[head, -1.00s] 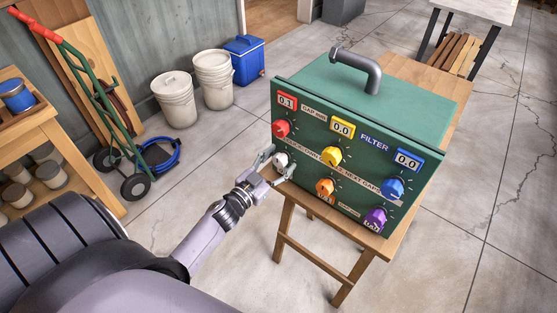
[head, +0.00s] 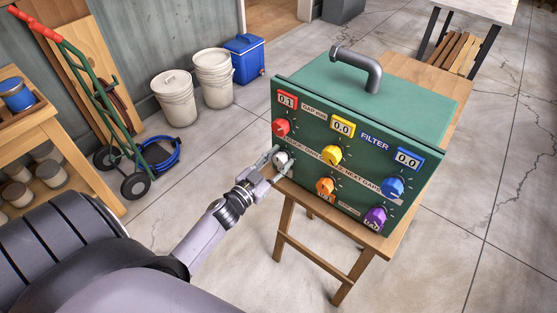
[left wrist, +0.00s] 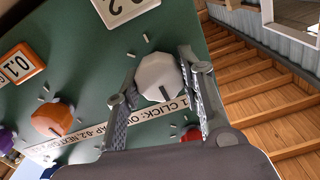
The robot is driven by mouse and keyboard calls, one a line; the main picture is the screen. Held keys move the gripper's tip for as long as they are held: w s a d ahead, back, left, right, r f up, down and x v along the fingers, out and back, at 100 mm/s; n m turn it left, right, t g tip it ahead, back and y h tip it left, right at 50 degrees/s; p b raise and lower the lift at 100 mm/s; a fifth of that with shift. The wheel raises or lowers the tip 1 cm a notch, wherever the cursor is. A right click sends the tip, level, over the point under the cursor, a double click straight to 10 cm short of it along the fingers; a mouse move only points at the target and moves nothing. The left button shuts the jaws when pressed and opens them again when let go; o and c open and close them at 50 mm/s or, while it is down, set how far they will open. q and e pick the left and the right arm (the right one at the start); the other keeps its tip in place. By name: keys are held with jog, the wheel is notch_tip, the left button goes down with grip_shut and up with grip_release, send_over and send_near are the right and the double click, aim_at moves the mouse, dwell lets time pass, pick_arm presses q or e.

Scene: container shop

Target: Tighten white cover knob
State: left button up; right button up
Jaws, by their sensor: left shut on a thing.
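The white cover knob (head: 281,158) is at the lower left of the green box's front panel (head: 300,145), below the red knob (head: 281,128). My left gripper (head: 277,161) is at this knob, with its fingers on both sides of it. In the left wrist view the white knob (left wrist: 159,76) sits between the two fingers of the left gripper (left wrist: 160,85), which are shut on it. A dark mark shows on the knob's face. My right gripper is not in view.
Yellow (head: 331,155), orange (head: 324,186), blue (head: 392,187) and purple (head: 375,218) knobs stick out of the same panel. White buckets (head: 176,98) and a hand truck (head: 110,120) stand behind to the left.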

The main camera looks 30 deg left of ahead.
pick_arm(q)
jog(key=shift+m, duration=0.3)
jog(key=shift+c, duration=0.2)
jog(key=m, duration=0.3)
jog(key=shift+m+b, duration=0.3)
jog(key=shift+b, duration=0.05)
jog(key=shift+d+f+m+b, duration=0.1)
jog(key=shift+m+b, duration=0.35)
jog(key=shift+m, duration=1.75)
jog(key=o, duration=1.2)
